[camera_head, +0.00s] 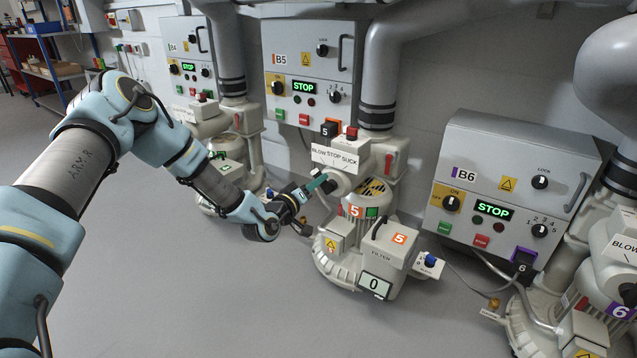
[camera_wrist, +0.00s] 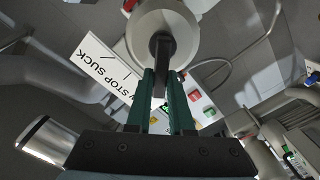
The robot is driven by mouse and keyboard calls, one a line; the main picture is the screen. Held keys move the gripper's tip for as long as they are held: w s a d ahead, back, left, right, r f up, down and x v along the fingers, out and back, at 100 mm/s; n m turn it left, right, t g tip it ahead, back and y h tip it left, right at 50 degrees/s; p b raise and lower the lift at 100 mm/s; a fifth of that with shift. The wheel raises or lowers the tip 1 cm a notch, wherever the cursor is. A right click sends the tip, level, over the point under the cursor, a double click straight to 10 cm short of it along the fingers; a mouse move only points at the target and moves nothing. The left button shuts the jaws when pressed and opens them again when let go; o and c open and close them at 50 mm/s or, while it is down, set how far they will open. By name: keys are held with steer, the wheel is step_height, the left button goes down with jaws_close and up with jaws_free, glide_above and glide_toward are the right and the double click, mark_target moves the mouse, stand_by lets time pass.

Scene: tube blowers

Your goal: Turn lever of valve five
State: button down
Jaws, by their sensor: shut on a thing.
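Blower five (camera_head: 352,250) stands in the middle of the head view, with orange 5 labels. Its valve (camera_head: 341,181) has a round light hub facing my arm, under a white BLOW STOP SUCK plate (camera_head: 334,158). In the wrist view the black lever (camera_wrist: 161,46) sticks out of the hub (camera_wrist: 178,22) between my green fingers. My gripper (camera_head: 320,184), also in the wrist view (camera_wrist: 162,82), is shut on this lever. In the head view my fingers hide the lever. The plate (camera_wrist: 103,70) lies left of the lever in the wrist view, tilted.
Control box B5 (camera_head: 310,62) is on the wall behind and shows STOP. The filter box (camera_head: 385,258), with display 0, stands in front of blower five. Box B6 (camera_head: 503,190) is at the right, B4 (camera_head: 190,62) at the left. Grey floor (camera_head: 210,310) in front is clear.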

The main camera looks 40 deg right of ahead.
steer(key=shift+f, duration=0.1)
stand_by(0.5)
steer(key=c, duration=0.8)
jaws_free()
steer(key=p+v, duration=0.2)
steer(key=v, duration=0.8)
steer(key=shift+a, duration=0.4)
steer(key=shift+w, duration=0.1)
